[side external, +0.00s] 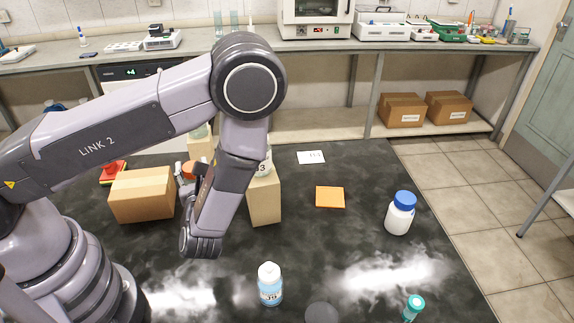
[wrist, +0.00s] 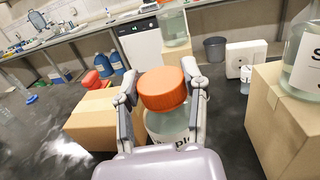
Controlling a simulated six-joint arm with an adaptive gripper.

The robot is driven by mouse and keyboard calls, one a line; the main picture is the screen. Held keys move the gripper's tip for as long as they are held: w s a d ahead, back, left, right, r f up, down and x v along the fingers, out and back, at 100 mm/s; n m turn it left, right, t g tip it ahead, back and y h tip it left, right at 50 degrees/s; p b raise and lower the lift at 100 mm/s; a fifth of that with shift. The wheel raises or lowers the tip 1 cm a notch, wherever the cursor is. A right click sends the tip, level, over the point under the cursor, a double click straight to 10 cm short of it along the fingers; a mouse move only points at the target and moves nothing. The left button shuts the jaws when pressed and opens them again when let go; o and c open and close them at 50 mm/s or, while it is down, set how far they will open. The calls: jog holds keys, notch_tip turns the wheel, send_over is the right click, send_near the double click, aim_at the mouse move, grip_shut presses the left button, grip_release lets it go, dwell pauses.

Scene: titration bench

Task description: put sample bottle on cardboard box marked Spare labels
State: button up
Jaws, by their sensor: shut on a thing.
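The sample bottle, clear with an orange cap (wrist: 163,88) and a partly hidden white label, is between the fingers of my gripper (wrist: 163,95) in the wrist view. The gripper is shut on it. In the side view the orange cap (side external: 188,170) shows just behind my arm, which hides the bottle's body. A cardboard box (side external: 142,195) with a bare top stands left of the bottle; it also shows in the wrist view (wrist: 92,122). No "Spare labels" marking is readable on any box. Whether the bottle is clear of the table, I cannot tell.
A tall box (side external: 264,203) carries a labelled glass bottle (wrist: 300,65); another bottle-topped box (side external: 200,146) stands behind. An orange pad (side external: 330,197), a blue-capped white bottle (side external: 399,218), a white-capped bottle (side external: 270,288) and a teal-capped vial (side external: 412,308) are on the dark table.

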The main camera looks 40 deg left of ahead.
jog(key=shift+a+r+n+g, duration=0.2)
jog(key=shift+a+r, duration=0.1)
jog(key=shift+r, duration=0.35)
jog(key=shift+a+r+n+g, duration=0.1)
jog(key=shift+a+r+g, duration=0.15)
jog(key=shift+r, duration=0.35)
jog(key=s+a+r+n+g+y, duration=0.1)
jog(key=s+a+r+n+g, duration=0.25)
jog(key=a+g, duration=0.35)
jog(key=s+a+r+n+g+y, duration=0.25)
jog(key=a+n+g, duration=0.2)
jog(key=a, duration=0.35)
notch_tip(320, 180, down, 8)
jog(key=shift+a+r+h, duration=0.15)
jog(key=shift+r+h, duration=0.1)
jog(key=shift+h, duration=0.1)
jog(key=shift+w, duration=0.1)
jog(key=o, duration=1.2)
jog(key=shift+f, duration=0.1)
